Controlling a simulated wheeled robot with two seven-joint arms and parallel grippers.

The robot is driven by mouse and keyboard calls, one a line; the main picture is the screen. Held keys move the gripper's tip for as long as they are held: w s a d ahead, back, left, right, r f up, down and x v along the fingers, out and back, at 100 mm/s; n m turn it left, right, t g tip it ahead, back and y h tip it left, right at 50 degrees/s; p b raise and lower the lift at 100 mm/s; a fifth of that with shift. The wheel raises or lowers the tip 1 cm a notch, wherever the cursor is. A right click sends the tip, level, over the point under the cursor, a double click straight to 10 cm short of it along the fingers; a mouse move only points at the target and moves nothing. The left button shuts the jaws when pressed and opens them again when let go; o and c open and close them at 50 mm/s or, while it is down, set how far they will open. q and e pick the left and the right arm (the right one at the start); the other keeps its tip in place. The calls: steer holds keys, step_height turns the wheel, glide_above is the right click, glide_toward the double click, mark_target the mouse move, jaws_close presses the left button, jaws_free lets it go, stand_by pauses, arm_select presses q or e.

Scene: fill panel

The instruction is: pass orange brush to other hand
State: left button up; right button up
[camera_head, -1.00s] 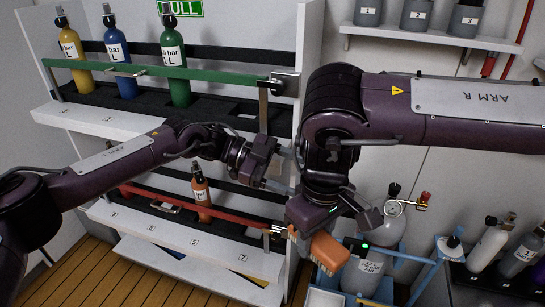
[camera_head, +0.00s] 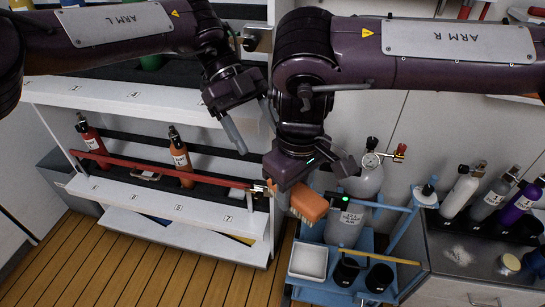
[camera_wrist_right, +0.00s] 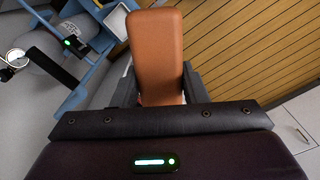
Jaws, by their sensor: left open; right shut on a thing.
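The orange brush (camera_head: 310,200) has an orange block and pale bristles on its lower left side. It is in my right gripper (camera_head: 290,190), which hangs low in the middle of the head view. In the right wrist view the brush (camera_wrist_right: 157,50) stands out between the two dark fingers of my right gripper (camera_wrist_right: 158,85). My left gripper (camera_head: 252,115) is open and empty, up and to the left of the brush, apart from it and close beside my right wrist.
A shelf rack with a red rail (camera_head: 130,166) holds a red cylinder (camera_head: 89,138) and an orange cylinder (camera_head: 180,158). A blue cart (camera_head: 330,285) carries a grey cylinder, a white tray (camera_head: 308,261) and black cups. Wooden floor (camera_head: 110,260) is clear at lower left.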

arm_select(q)
steer(key=x, duration=0.9)
steer(key=shift+c, duration=0.2)
steer(key=c, duration=1)
steer(key=shift+c, duration=0.2)
arm_select(e)
steer(key=o, duration=1.1)
